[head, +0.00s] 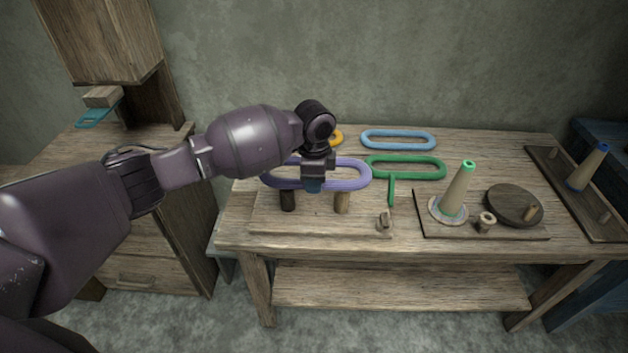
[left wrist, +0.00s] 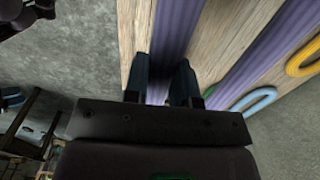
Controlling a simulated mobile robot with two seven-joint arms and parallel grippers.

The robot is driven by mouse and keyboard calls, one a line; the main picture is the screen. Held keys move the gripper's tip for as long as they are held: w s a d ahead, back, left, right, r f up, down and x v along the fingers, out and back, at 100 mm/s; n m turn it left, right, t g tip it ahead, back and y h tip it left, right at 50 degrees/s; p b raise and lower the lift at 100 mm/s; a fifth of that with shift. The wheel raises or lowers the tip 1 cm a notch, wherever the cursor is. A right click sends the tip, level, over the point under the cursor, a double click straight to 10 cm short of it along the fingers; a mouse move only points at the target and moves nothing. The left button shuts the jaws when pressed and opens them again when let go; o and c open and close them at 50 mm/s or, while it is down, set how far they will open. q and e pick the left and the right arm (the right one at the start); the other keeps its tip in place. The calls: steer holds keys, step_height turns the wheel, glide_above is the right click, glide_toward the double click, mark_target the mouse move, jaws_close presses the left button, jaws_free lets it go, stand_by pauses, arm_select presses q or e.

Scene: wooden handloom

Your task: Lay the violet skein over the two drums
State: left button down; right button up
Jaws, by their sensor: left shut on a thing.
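The violet skein (head: 350,183) is a long oval ring. My left gripper (head: 314,186) is shut on its near side, about the middle. In the head view the skein shows level, just above or at the tops of the two drums; whether it touches them I cannot tell. The dark drum (head: 287,201) is below its left part and the lighter wooden drum (head: 342,202) below its right part. In the left wrist view the gripper's fingers (left wrist: 162,85) are on either side of a violet strand (left wrist: 178,30). My right gripper is not in view.
Blue (head: 398,140), green (head: 405,167) and partly hidden yellow (head: 337,138) skeins lie behind on the table (head: 480,148). A green upright piece (head: 391,190) stands right of the drums. A cone with a green tip (head: 455,188) and a round dark disc (head: 514,204) are further right.

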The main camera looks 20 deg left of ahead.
mark_target(314, 221)
arm_select(q)
steer(key=shift+f+b, duration=0.6)
steer(key=shift+f, duration=0.4)
steer(key=shift+f+b, duration=1.1)
steer(key=shift+f, duration=2)
steer(key=shift+f+b, duration=0.45)
steer(key=shift+f, duration=1.35)
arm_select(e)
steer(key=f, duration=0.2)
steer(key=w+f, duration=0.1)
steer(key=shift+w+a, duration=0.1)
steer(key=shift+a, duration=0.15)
arm_select(q)
steer(key=shift+w, duration=0.1)
steer(key=c, duration=0.9)
jaws_free()
steer(key=shift+o, duration=0.2)
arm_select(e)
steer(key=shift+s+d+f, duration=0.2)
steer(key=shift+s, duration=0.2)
